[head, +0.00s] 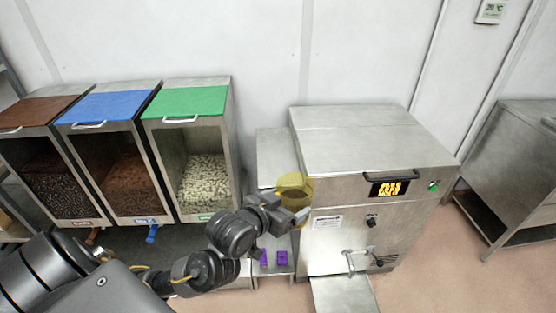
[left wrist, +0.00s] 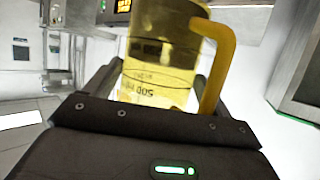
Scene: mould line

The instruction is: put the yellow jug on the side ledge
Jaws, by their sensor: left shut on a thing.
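The yellow jug (head: 293,187) is see-through, with a handle, and is held up beside the left side of the steel machine in the head view. In the left wrist view the jug (left wrist: 160,55) fills the middle, with its yellow handle (left wrist: 216,65) to the right. My left gripper (head: 297,212) is shut on the jug, with a finger on either side of it. The side ledge (head: 280,150) is a steel shelf at the machine's left side; the jug and gripper hide part of its front. My right gripper is not in view.
The steel machine (head: 365,150) with a lit display stands right of the jug. Three hoppers with brown, blue and green (head: 188,102) lids stand to the left. Small purple items (head: 282,257) lie on a lower steel surface below the gripper. A steel table (head: 520,170) stands far right.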

